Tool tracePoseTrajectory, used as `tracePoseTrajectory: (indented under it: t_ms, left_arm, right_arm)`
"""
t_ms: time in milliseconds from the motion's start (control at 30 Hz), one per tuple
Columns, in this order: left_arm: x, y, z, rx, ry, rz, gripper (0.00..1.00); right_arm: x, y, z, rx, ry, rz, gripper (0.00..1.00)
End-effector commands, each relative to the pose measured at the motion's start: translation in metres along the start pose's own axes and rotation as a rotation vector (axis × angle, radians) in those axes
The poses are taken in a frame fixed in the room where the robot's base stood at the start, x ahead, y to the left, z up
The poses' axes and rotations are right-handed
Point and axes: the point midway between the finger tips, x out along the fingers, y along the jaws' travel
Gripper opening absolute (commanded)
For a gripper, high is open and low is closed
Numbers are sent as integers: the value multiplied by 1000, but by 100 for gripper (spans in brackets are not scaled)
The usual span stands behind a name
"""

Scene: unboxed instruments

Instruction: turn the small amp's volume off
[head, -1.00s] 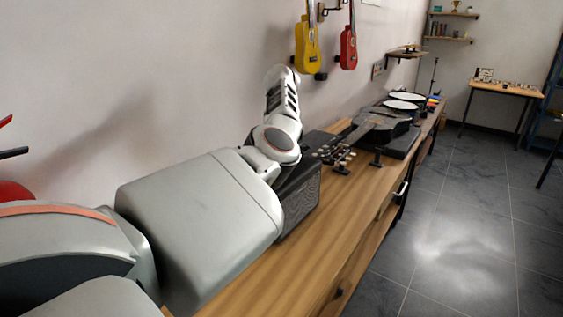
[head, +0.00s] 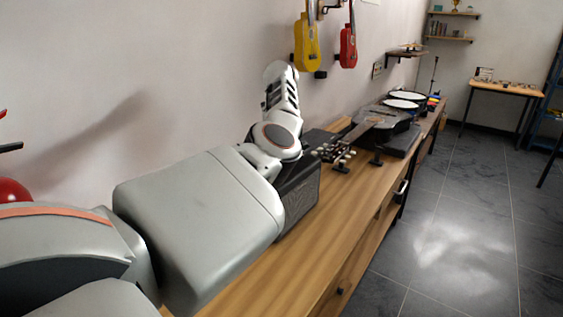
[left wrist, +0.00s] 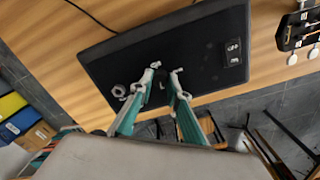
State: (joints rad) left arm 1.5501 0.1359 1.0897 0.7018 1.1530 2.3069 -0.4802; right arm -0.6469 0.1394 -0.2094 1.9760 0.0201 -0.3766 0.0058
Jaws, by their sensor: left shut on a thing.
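The small amp (head: 300,203) is a black box with a dark mesh front, standing on the wooden bench top, partly hidden by my left arm in the head view. In the left wrist view its black top panel (left wrist: 205,65) shows a light round knob (left wrist: 120,91) and a small marked block (left wrist: 233,51). My left gripper (left wrist: 167,70) has its two fingertips down at the panel, a small gap apart, closed on a small dark control of the amp that is mostly hidden between them. In the head view the fingers are hidden behind the arm. My right gripper is not in view.
A dark guitar (head: 380,128) lies on the bench beyond the amp, its headstock (left wrist: 300,30) close to the amp. A black cable (left wrist: 92,17) runs behind the amp. Drums (head: 406,99) stand farther along. Yellow (head: 306,45) and red (head: 348,47) ukuleles hang on the wall.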

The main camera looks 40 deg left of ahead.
Motion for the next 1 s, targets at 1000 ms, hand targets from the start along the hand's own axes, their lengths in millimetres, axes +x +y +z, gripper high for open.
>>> tracePoseTrajectory:
  t_ms: [1000]
  left_arm:
    - [0,0,0,-174,0,1,34]
  right_arm:
    - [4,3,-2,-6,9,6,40]
